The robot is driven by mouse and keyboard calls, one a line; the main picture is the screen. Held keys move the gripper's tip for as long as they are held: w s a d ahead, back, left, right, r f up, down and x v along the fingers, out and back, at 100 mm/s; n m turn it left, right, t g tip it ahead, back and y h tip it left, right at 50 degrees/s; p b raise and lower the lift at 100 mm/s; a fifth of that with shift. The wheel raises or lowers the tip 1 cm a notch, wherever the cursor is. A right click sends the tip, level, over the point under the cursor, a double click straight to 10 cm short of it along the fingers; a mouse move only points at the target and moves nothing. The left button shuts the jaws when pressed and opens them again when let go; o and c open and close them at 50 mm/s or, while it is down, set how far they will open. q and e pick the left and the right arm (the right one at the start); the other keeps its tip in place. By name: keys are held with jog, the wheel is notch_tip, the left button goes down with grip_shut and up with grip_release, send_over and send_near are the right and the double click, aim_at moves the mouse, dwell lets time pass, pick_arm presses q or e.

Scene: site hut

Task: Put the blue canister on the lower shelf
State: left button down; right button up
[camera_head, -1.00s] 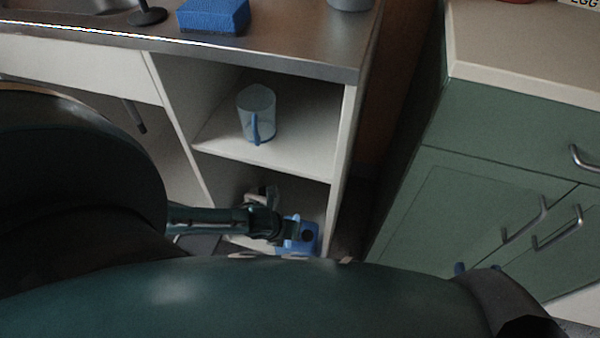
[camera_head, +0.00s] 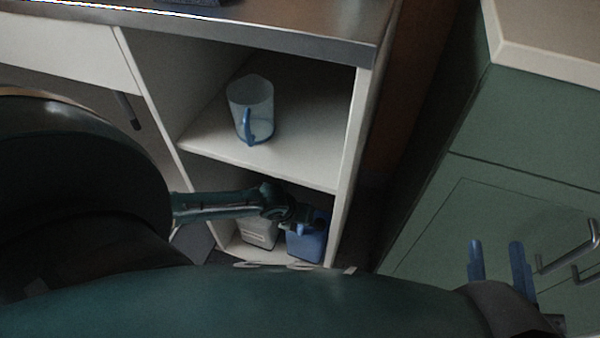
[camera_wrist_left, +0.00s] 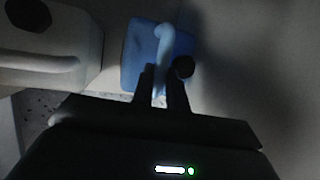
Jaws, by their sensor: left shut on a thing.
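The blue canister (camera_head: 306,246) is inside the lower compartment of the open cabinet, near its right wall. It also shows in the wrist view (camera_wrist_left: 138,55), with a pale blue handle and a black cap. My left gripper (camera_head: 300,216) reaches in from the left and is shut on the canister's handle; its dark fingers (camera_wrist_left: 163,90) straddle it. The canister looks upright at the lower shelf (camera_head: 236,248); I cannot tell whether its base touches. My right gripper (camera_head: 499,262) has two blue fingers apart, empty, in front of the green cupboard.
A white canister (camera_head: 260,232) stands left of the blue one and also shows in the wrist view (camera_wrist_left: 45,55). A clear jug with a blue handle (camera_head: 250,108) stands on the upper shelf (camera_head: 290,150). The green cupboard (camera_head: 480,200) is at right.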

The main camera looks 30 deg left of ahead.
pick_arm(q)
jog(key=shift+w+r, duration=0.1)
jog(key=shift+f, duration=0.2)
jog(key=c, duration=1.8)
grip_release()
jog(key=o, duration=0.4)
